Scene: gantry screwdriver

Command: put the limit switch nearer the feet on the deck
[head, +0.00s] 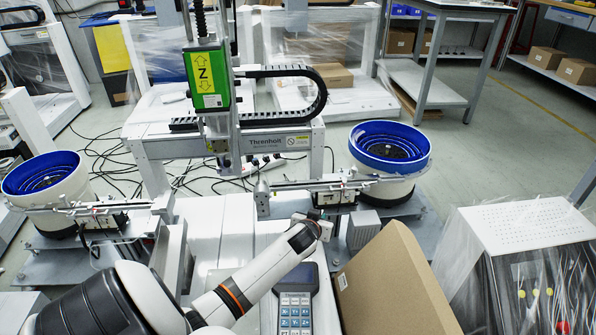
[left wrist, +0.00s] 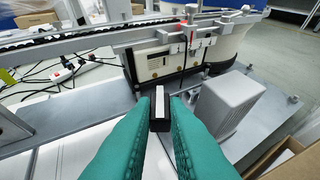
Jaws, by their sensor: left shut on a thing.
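My left gripper (left wrist: 160,112) has green fingers shut on a small dark block with a pale top, which appears to be the limit switch (left wrist: 160,108). In the head view my left arm reaches in from the lower left, and its gripper (head: 318,220) is near the right-hand feeder rail; the held block is too small there to make out clearly. The white deck (head: 235,212) lies below the gantry, left of the gripper. I cannot make out a second limit switch. My right gripper is not in view.
A keypad pendant (head: 295,300) and an open cardboard box (head: 395,285) are close to my arm. Blue bowl feeders (head: 390,150) stand left and right. The green Z unit (head: 207,78) hangs over the deck. In the wrist view a grey block (left wrist: 228,103) stands right of the fingers.

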